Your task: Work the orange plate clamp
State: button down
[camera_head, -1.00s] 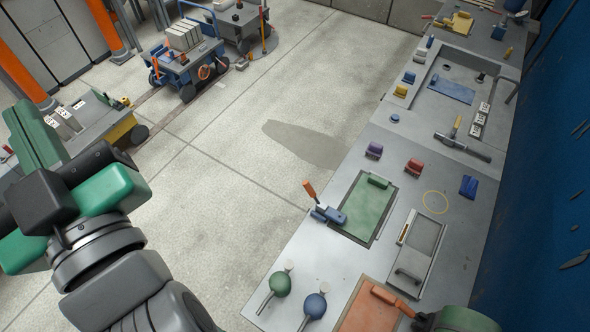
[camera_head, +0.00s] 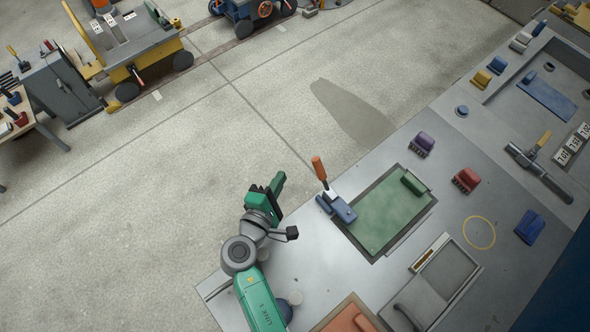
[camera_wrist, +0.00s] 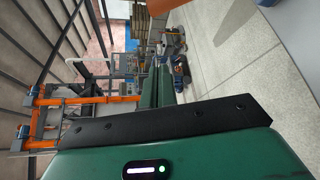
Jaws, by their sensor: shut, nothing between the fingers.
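A toggle clamp with an upright orange handle (camera_head: 319,169) and a blue base (camera_head: 337,207) stands at the left edge of the green plate (camera_head: 385,222) in the head view. An orange plate (camera_head: 347,318) is partly in view at the bottom edge; any clamp on it is cut off. I cannot tell from the picture which of these the task names. My gripper (camera_head: 279,182) is shut and empty, left of the orange handle and apart from it in the picture.
Purple (camera_head: 423,143), red (camera_head: 466,180) and blue (camera_head: 529,227) blocks stand beyond the green plate. A grey recessed tray (camera_head: 447,272) lies near the front. A yellow ring (camera_head: 479,232) marks bare bench. Open floor lies to the left.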

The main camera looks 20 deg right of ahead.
aim_at(321, 174)
jog(key=w+d, duration=0.3)
jog(key=d, duration=0.4)
jog(key=shift+d+p, duration=0.3)
jog(key=shift+p, duration=0.15)
jog(key=shift+w, duration=0.1)
jog(key=shift+s+d+r+p, duration=0.25)
jog(key=shift+s+r+p, duration=0.2)
jog(key=shift+s, duration=0.1)
